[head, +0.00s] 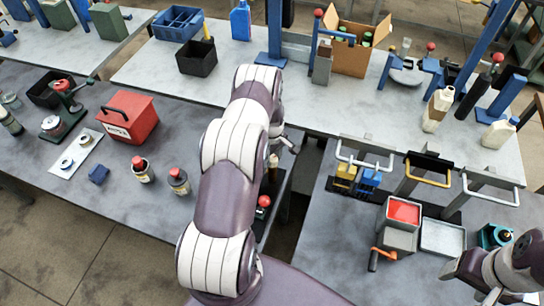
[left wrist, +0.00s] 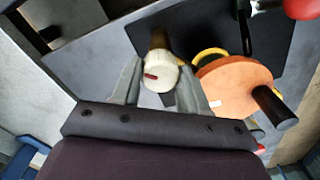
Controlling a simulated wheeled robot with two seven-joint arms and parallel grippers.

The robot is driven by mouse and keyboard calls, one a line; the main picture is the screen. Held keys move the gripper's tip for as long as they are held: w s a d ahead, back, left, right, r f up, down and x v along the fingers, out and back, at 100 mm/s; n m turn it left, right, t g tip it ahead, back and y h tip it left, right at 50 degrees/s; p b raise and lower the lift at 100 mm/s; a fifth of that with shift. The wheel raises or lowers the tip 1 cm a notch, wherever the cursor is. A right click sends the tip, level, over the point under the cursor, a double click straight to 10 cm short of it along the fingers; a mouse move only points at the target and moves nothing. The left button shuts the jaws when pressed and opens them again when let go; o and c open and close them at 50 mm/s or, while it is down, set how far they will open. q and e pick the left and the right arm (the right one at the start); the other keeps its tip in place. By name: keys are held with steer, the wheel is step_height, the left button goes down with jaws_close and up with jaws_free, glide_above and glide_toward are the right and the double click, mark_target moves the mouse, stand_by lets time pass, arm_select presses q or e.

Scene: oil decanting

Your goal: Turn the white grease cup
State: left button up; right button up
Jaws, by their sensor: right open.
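In the left wrist view the white grease cup (left wrist: 161,76), with a red mark on its face, sits on a brass stem between the fingers of my left gripper (left wrist: 160,84). The fingers appear to touch its two sides. In the head view my left gripper (head: 284,140) is at the gap between the tables, and my arm hides most of it. A small brown post (head: 273,166) stands just below it; I cannot see the cup clearly there. My right gripper (head: 490,292) is open at the lower right corner, partly cut off, with nothing seen in it.
An orange disc (left wrist: 232,84) with a black handle is close to the right finger. The left table holds a red box (head: 128,117) and two bottles. The right table holds metal trays (head: 442,237), handled frames (head: 428,168) and a teal item (head: 493,236).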

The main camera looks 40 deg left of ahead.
arm_select(q)
steer(key=shift+f, duration=0.15)
steer(key=shift+f+m+b, duration=0.1)
steer(key=shift+m+b, duration=0.3)
steer(key=shift+b, duration=0.25)
steer(key=m+b, duration=0.2)
steer(key=shift+f+b, duration=0.15)
steer(key=shift+b, duration=0.15)
steer(key=m+b, duration=0.2)
steer(key=m, duration=0.1)
steer(key=shift+d+b, duration=0.1)
steer(key=shift+b, duration=0.25)
steer(key=shift+s+r+m+b, duration=0.1)
steer(key=shift+r+m+b, duration=0.1)
steer(key=shift+m+b, duration=1)
steer(key=shift+m+p, duration=0.3)
steer(key=shift+m, duration=0.1)
steer(key=o, duration=1.1)
steer(key=shift+c, duration=0.2)
